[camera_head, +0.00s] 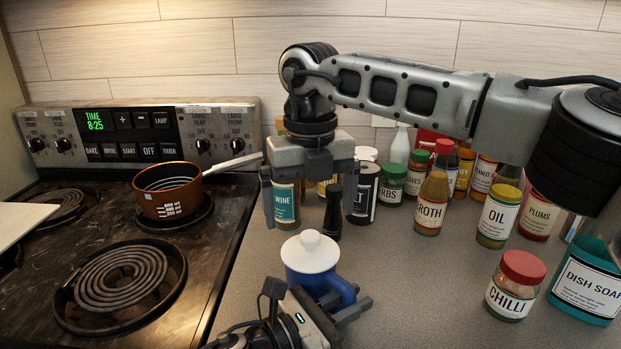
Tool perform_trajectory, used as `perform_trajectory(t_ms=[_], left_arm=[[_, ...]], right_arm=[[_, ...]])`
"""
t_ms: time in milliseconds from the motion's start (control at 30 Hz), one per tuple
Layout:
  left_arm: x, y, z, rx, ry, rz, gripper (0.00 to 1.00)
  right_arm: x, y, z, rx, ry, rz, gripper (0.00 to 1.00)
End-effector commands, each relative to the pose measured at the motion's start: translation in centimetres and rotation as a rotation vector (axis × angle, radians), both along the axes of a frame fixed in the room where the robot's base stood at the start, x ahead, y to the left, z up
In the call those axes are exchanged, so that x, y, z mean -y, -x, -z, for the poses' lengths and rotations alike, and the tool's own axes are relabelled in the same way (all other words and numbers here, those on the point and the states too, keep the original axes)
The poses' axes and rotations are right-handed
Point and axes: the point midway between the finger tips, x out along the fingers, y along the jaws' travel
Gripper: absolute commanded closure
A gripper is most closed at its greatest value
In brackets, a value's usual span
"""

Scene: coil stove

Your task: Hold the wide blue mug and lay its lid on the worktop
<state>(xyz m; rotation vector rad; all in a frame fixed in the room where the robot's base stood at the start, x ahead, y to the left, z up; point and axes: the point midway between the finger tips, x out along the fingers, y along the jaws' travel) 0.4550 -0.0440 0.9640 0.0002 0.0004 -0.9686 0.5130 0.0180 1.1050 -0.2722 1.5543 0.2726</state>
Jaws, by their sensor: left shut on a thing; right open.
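The wide blue mug (318,279) stands at the front of the worktop (420,290), near the stove's edge. Its white lid (311,250), with a round knob, sits on top of it. My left gripper (318,300) comes up from the bottom edge and is shut on the mug, hiding its lower front. I cannot tell whether the mug's base touches the worktop. My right gripper (310,215) points down with its fingers wide apart, above the lid in the picture. Nothing shows held in it.
Several jars and bottles stand along the back, including a black grinder (333,213) and an oil bottle (497,215). A chilli jar (515,285) and dish soap (588,285) stand at right. The coil stove (210,265) with a copper pan (167,190) is at left. Worktop right of the mug is clear.

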Motion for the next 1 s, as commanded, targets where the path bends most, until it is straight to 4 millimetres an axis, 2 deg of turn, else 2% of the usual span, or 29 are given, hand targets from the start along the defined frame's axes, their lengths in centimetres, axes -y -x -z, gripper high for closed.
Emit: perform_trajectory(t_ms=[100, 333, 500, 767, 800, 933, 1000], left_arm=[[0.0, 0.0, 0.0, 0.0, 0.0, 0.0, 1.0], [0.0, 0.0, 0.0, 0.0, 0.0, 0.0, 1.0], [0.0, 0.0, 0.0, 0.0, 0.0, 0.0, 1.0], [0.0, 0.0, 0.0, 0.0, 0.0, 0.0, 1.0], [0.0, 0.0, 0.0, 0.0, 0.0, 0.0, 1.0], [0.0, 0.0, 0.0, 0.0, 0.0, 0.0, 1.0], [0.0, 0.0, 0.0, 0.0, 0.0, 0.0, 1.0]], right_arm=[[0.1, 0.0, 2.4, -0.003, 0.001, -0.001, 0.0], [0.0, 0.0, 5.7, -0.001, 0.001, 0.0, 0.0], [0.0, 0.0, 6.7, 0.001, 0.0, -0.001, 0.0], [0.0, 0.0, 6.8, 0.001, 0.0, -0.001, 0.0], [0.0, 0.0, 6.8, 0.001, 0.0, -0.001, 0.03], [0.0, 0.0, 6.8, 0.001, 0.001, -0.001, 0.39], [0.0, 0.0, 6.8, 0.001, 0.001, -0.001, 0.42]])
